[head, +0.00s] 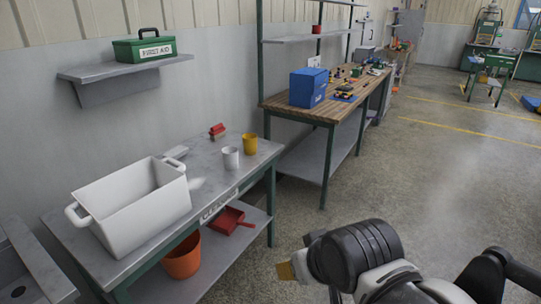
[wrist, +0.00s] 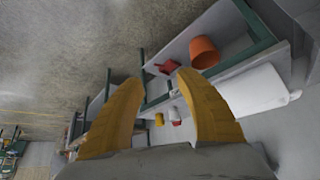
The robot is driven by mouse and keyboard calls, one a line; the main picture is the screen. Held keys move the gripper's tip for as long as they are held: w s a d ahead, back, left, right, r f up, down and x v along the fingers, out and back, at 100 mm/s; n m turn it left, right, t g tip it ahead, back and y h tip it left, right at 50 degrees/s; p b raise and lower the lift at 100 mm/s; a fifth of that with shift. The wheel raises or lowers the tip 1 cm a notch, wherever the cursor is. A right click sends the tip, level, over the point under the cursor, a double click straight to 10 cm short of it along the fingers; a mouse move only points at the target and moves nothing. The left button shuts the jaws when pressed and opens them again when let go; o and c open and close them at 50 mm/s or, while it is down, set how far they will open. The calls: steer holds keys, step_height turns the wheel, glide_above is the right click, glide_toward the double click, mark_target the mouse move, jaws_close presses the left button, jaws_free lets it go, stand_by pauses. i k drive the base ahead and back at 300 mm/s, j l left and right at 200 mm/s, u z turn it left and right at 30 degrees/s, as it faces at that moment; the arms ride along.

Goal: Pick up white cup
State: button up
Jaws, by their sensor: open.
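The white cup (head: 230,158) stands upright on the grey metal table (head: 90,238), just left of a yellow cup (head: 250,144). In the tilted wrist view, the white cup (wrist: 174,114) shows small between my fingers, beside the yellow cup (wrist: 159,119). My gripper (head: 287,270) is at the lower middle of the head view, out over the floor to the right of the table and well apart from the cup. In the wrist view, my gripper (wrist: 158,80) has its two yellow fingers spread with nothing between them.
A white tub (head: 130,212) fills the table's left part. A red brush (head: 217,131) lies behind the cups. An orange bucket (head: 182,257) and red dustpan (head: 231,220) are on the lower shelf. A wooden workbench (head: 275,102) stands beyond.

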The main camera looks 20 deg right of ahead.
mark_target(231, 159)
steer(key=i+j+z, duration=0.5)
steer(key=j, duration=0.15)
steer(key=i+j+z, duration=0.3)
steer(key=j+z, duration=0.25)
steer(key=j, duration=0.2)
